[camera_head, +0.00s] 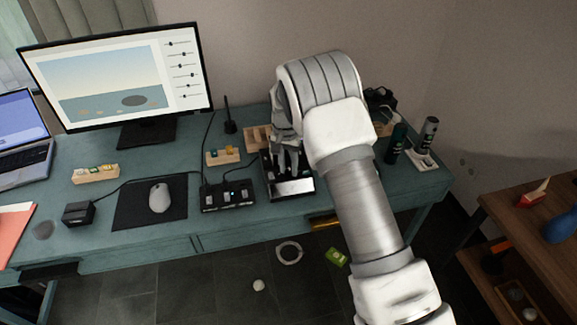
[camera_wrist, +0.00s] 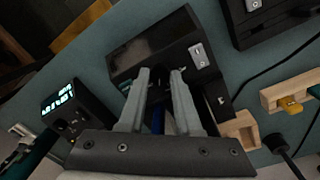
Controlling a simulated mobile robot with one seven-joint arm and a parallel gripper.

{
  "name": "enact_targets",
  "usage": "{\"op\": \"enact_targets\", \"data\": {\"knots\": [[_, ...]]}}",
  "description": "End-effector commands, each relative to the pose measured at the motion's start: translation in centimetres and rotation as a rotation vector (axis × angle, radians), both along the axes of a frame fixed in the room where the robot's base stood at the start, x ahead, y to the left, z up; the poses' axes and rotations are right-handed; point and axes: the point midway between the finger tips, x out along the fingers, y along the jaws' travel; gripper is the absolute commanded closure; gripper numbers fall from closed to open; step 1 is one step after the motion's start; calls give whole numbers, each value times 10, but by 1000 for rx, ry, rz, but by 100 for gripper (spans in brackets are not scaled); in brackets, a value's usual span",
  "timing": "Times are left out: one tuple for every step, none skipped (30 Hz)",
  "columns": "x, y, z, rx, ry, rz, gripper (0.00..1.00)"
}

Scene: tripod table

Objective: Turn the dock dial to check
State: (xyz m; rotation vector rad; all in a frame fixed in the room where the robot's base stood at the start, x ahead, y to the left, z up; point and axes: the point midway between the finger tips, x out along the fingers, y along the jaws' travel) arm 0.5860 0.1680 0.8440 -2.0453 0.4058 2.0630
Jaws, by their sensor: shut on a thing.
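The dock (camera_wrist: 200,55) is a black box on the teal desk, with a small silver switch plate on its top at the right in the wrist view. In the head view the dock (camera_head: 270,186) sits right below my gripper (camera_head: 288,168), with a pale panel on its near side. In the wrist view my gripper (camera_wrist: 161,74) reaches down to the dock, its two grey fingers a small gap apart. They are closed on the dark dial at the dock's face. The dial is mostly hidden between the fingertips, and its setting marks cannot be read.
A black switch box (camera_head: 228,196) stands close to the left of the dock. A wooden block holder (camera_head: 222,157) is behind it. A black device with a lit display (camera_wrist: 66,108) is near the dock. Bottles (camera_head: 396,142) stand at the right. A mouse (camera_head: 159,197) lies on its pad.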

Motion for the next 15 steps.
{"op": "enact_targets", "data": {"knots": [[0,0,1,0,-1,-41,100],[0,0,1,0,-1,-69,100],[0,0,1,-1,-1,-104,100],[0,0,1,-1,-1,-131,100],[0,0,1,-1,-1,-156,100],[1,0,1,0,-1,-190,100],[1,0,1,0,-1,-214,100],[1,0,1,-1,-1,-237,100],[1,0,1,0,-1,-266,100],[1,0,1,0,-1,-286,100],[1,0,1,0,-1,-307,100],[1,0,1,0,-1,-332,100],[1,0,1,0,-1,-350,100],[1,0,1,0,-1,-366,100],[1,0,1,0,-1,-386,100]]}}
